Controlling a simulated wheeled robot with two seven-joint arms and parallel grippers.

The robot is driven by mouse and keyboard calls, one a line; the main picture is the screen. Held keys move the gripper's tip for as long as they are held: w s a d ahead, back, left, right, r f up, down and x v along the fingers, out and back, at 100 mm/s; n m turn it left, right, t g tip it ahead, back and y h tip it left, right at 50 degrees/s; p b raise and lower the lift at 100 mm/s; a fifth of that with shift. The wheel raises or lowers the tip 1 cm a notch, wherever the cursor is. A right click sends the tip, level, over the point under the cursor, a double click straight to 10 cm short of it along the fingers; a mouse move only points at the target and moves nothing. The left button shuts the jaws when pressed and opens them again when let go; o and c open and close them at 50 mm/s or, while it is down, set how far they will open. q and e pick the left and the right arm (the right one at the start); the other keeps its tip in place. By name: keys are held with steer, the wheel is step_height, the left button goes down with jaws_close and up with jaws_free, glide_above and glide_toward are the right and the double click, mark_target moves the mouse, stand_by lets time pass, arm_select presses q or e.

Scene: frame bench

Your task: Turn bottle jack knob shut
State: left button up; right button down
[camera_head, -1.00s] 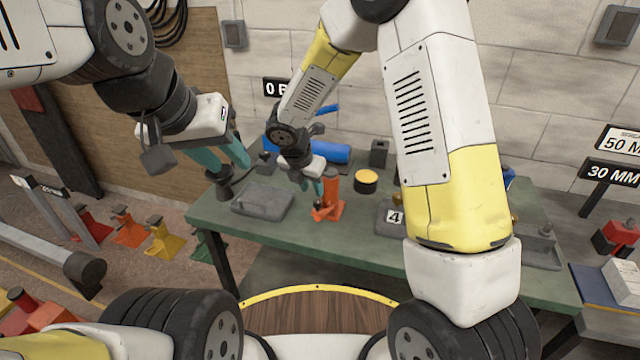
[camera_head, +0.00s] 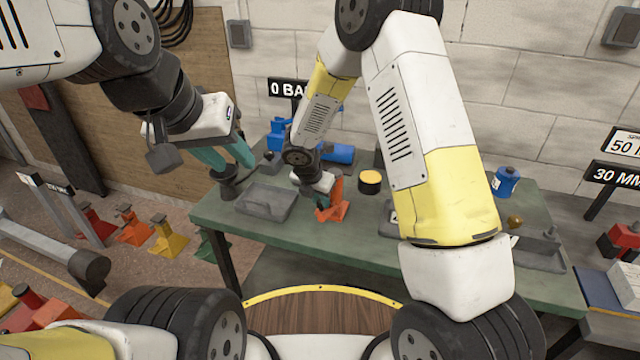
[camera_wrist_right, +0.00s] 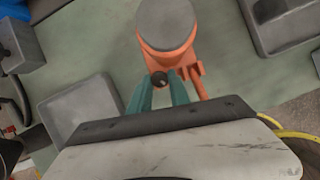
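The orange bottle jack (camera_head: 333,211) stands upright on the green bench (camera_head: 300,240). In the right wrist view its orange body (camera_wrist_right: 186,62) has a grey round top, and its small black knob (camera_wrist_right: 158,80) sits low on the near side. My right gripper (camera_wrist_right: 160,84) has its teal fingertips on either side of the knob. Whether they press on it I cannot tell. In the head view the right gripper (camera_head: 322,193) is at the jack's left side and the knob is hidden. My left gripper (camera_head: 238,166) is open and empty above the bench's left end.
A grey tray (camera_head: 264,203) lies left of the jack. A yellow-topped black tin (camera_head: 370,181) stands behind it on the right. A blue cylinder (camera_head: 338,153) lies at the back. My right forearm covers part of the bench's right side.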

stand_by(0.3)
steer(key=shift+w+a+m+g+h, duration=0.1)
steer(key=shift+m+g+h, duration=0.35)
steer(key=shift+m, duration=1)
steer(key=shift+w+a+m+g+h, duration=0.1)
steer(key=shift+m+g+h, duration=0.3)
steer(key=shift+m, duration=1.05)
steer(key=c, duration=1.5)
jaws_free()
steer(key=v, duration=0.7)
steer(key=shift+a+r, duration=0.2)
steer(key=shift+r, duration=0.15)
